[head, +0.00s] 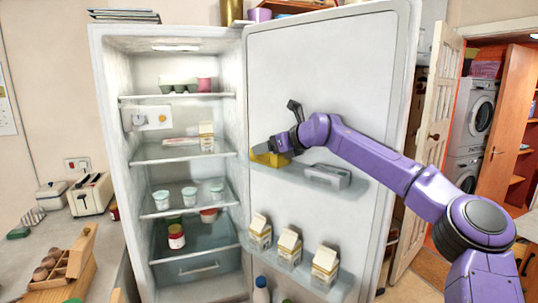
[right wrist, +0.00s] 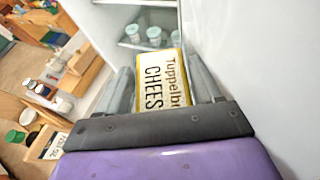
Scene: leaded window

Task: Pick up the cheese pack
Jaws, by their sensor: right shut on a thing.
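The cheese pack (right wrist: 163,80) is a yellow block with a pale label reading "CHEES". In the right wrist view it sits between the two grey fingers of my right gripper (right wrist: 165,85), which is shut on it. In the head view the yellow cheese pack (head: 270,159) is at the upper door shelf of the open fridge, with the right gripper (head: 278,148) over its right part. I cannot tell whether the pack touches the shelf. My left gripper is not in view.
The upper door shelf (head: 355,195) also holds a grey-white box (head: 327,177). Several cartons (head: 289,246) stand on the lower door shelf. The fridge interior holds pots (head: 189,195) and other food on shelves. The open door (head: 345,80) stands close behind my right arm.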

